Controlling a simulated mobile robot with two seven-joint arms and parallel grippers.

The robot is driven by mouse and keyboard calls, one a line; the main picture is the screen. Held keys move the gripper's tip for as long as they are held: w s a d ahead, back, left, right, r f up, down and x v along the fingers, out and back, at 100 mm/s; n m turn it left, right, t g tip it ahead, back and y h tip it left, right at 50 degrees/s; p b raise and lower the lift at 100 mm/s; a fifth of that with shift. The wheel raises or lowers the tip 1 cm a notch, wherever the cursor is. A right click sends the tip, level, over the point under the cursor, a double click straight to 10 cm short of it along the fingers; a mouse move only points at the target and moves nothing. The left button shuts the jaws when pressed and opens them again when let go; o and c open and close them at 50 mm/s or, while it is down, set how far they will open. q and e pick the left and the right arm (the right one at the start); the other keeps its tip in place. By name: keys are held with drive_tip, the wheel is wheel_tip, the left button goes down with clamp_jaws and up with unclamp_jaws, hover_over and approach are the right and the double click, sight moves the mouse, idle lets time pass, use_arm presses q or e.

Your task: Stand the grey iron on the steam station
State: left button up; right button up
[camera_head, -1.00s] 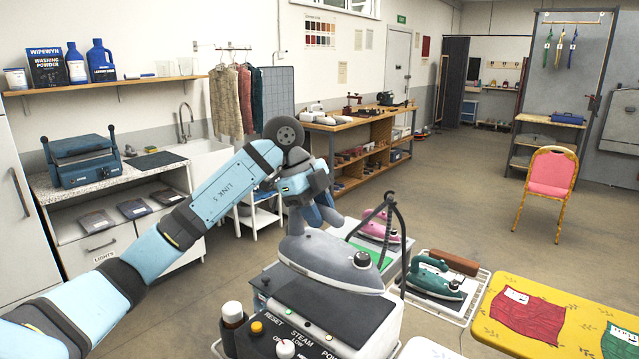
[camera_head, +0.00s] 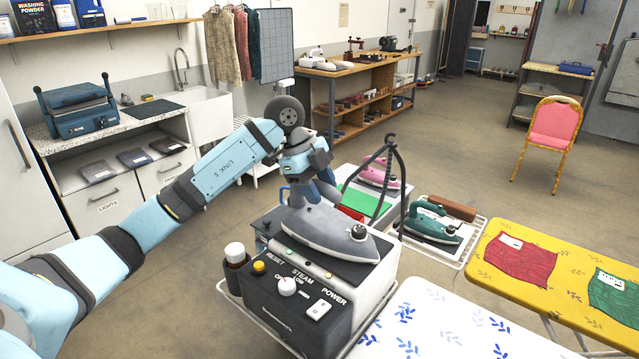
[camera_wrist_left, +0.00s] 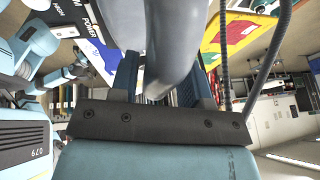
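The grey iron (camera_head: 330,235) is level over the dark top plate of the steam station (camera_head: 300,303), its nose and dark knob to the right. Its sole is at or very close to the plate; I cannot tell whether it bears fully. My left gripper (camera_head: 316,192) is above the iron, with its fingers on both sides of the handle. In the left wrist view the grey handle (camera_wrist_left: 165,65) fills most of the space between the fingers, and the gripper looks shut on it. My right gripper is not in view.
A green iron (camera_head: 432,222) and a pink iron (camera_head: 378,172) are behind and to the right. A dark hose (camera_head: 402,175) rises beside the station. A patterned white board (camera_head: 440,320) and yellow board (camera_head: 545,262) are at right.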

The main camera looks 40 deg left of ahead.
use_arm(q)
drive_tip(key=shift+o, duration=0.7)
drive_tip(key=shift+r, duration=0.1)
drive_tip(key=v, duration=1.2)
